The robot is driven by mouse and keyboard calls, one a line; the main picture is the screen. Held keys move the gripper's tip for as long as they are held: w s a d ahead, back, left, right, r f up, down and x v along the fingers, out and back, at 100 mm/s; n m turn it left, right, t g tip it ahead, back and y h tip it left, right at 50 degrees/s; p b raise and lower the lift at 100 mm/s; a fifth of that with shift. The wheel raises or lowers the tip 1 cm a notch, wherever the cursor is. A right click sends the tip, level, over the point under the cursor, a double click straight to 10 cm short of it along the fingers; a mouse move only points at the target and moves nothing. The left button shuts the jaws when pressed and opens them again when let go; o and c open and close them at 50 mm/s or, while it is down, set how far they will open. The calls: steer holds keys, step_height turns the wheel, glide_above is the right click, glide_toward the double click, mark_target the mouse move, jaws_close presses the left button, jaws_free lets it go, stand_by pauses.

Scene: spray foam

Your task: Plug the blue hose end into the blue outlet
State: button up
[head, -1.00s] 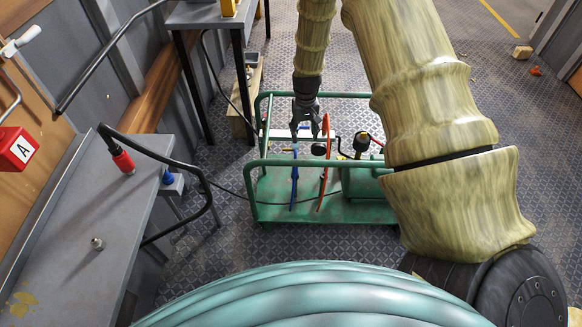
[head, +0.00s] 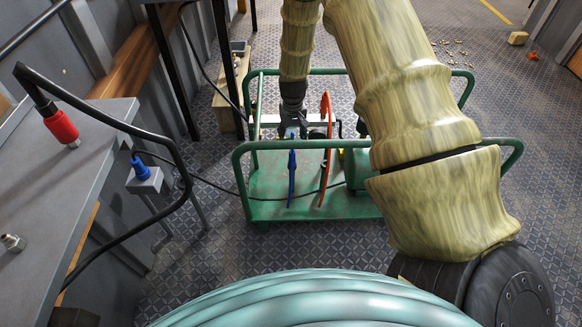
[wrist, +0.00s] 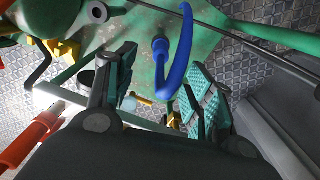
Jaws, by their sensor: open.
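The blue hose end (head: 292,175) stands upright above the green cart (head: 262,208). In the wrist view the blue hose (wrist: 183,58) curves between my two spread finger pads. My gripper (head: 291,131) is open just above the top of the blue hose in the head view; in the wrist view (wrist: 160,82) its fingers lie either side of the hose. I cannot tell whether they touch it. The blue outlet (head: 140,167) is on a small grey box beside the workbench at the left.
An orange hose (head: 326,150) stands close to the right of the blue one. The cart's green rails surround the hoses.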

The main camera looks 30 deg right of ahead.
mark_target(292, 159)
steer(key=shift+f+b, duration=0.3)
steer(key=shift+f, duration=0.4)
steer(key=shift+f+b, duration=0.7)
steer(key=shift+f, duration=2.05)
steer(key=shift+f+b, duration=1.1)
steer(key=shift+f, duration=1.55)
steer(key=shift+a, duration=0.1)
steer(key=c, duration=1)
